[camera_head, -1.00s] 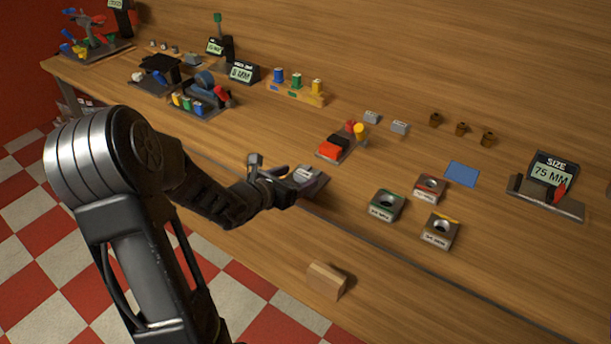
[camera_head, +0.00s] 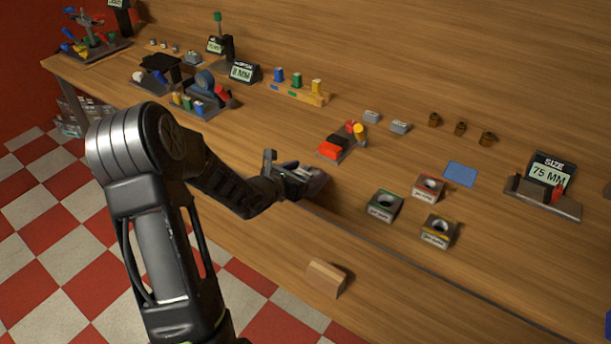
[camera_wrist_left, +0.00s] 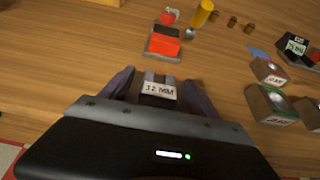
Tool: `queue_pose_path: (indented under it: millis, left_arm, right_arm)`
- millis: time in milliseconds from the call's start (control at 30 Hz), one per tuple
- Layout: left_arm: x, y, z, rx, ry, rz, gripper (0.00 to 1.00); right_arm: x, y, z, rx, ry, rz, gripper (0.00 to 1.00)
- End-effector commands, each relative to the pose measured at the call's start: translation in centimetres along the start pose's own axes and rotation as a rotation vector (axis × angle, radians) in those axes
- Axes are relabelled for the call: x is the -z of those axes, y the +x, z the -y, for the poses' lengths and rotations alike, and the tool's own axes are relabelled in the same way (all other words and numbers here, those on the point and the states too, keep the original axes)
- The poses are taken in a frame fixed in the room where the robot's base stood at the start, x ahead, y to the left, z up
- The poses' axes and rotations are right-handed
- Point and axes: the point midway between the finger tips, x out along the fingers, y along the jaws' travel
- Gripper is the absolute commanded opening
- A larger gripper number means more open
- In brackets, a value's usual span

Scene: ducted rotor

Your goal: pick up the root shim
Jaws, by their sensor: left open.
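My left gripper (camera_head: 300,180) is low over the front part of the bench; in the left wrist view its two fingers (camera_wrist_left: 158,78) are apart. A small grey block with a white "12 MM" label (camera_wrist_left: 158,90) shows between the fingers, with visible gaps to both; it looks like the root shim, though its label does not name it. In the head view the gripper mostly hides this block. My right gripper is not in view.
A red and black block on a grey base (camera_head: 337,147) stands just beyond the gripper. Several labelled blocks with holes (camera_head: 384,206) stand to the right. A wooden block (camera_head: 325,279) lies nearer. A "75 MM" size gauge (camera_head: 548,185) stands far right.

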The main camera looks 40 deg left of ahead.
Motion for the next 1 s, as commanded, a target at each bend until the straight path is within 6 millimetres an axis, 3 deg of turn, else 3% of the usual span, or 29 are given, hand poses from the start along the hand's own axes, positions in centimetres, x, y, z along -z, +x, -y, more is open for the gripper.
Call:
queue_pose_path:
  millis: [167,867,1000]
  left_arm:
    - [0.0,-0.01,0.0,0.0,0.0,0.0,0.64]
    - [-0.01,-0.01,-0.01,0.0,0.0,0.0,0.06]
    - [-0.03,-0.01,-0.01,0.0,0.0,0.001,0.05]
  right_arm:
    - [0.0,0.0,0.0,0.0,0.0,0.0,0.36]
    - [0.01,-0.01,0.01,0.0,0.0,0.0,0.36]
    - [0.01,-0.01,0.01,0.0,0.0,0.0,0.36]
